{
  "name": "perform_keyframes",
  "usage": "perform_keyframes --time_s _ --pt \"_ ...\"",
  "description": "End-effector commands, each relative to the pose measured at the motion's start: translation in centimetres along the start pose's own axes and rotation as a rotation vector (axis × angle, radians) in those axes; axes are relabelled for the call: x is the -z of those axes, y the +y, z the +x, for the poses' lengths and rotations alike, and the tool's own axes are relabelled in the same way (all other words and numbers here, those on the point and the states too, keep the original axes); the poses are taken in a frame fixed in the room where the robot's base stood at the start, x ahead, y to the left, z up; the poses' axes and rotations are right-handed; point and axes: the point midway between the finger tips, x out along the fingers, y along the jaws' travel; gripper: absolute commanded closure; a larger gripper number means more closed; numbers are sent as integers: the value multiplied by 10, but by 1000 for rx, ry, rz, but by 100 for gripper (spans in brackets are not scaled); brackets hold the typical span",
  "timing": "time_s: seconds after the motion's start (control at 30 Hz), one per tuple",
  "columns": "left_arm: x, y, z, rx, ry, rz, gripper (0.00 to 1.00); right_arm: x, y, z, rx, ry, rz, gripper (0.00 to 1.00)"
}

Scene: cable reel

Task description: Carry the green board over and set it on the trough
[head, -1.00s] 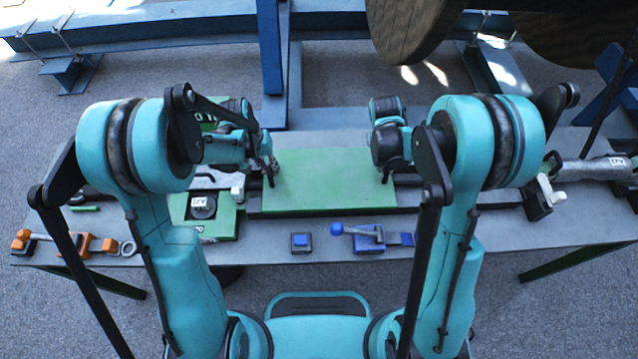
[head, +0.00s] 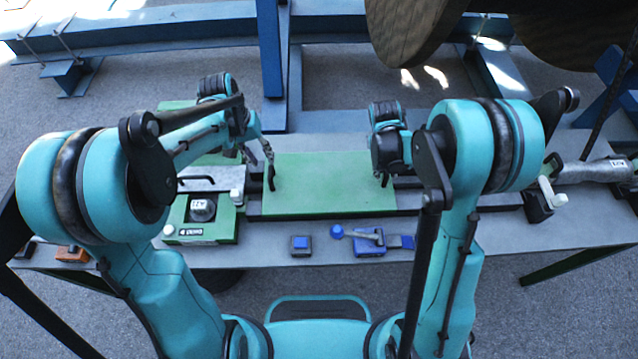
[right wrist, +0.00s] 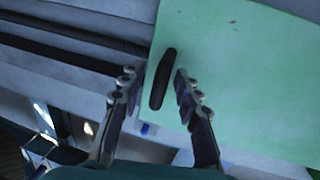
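The green board (head: 328,185) lies flat across the middle of the trough (head: 470,201), whose dark rails run out on both sides of it. Whether it rests on the rails or sits just above them, I cannot tell. It has a black handle near its left edge (head: 271,179) and one at its right edge, clear in the right wrist view (right wrist: 163,79). My left gripper (head: 267,155) is at the left handle; its finger opening is too small to read. My right gripper (right wrist: 155,78) is open, its fingers apart on either side of the right handle. My arm partly hides it in the head view.
A green unit with a round cap (head: 203,208) stands left of the board. A blue button box (head: 301,245) and a blue lever clamp (head: 368,241) lie in front. A grey cable end (head: 598,172) is at the right. A large wooden reel (head: 412,40) hangs behind.

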Motion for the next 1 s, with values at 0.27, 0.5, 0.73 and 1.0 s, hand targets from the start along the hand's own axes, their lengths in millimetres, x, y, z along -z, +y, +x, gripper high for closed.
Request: perform_keyframes --time_s 0.27,0.5,0.73,1.0 --pt "0 0 -33 0 0 0 67 0 0 -1 0 0 0 67" --pt "0 0 -35 0 0 0 67 -1 0 -33 0 0 -1 67" --pt "0 0 -35 0 0 0 67 0 0 -84 0 0 -1 67" --pt "0 0 -35 0 0 0 67 0 0 -117 0 0 0 67"
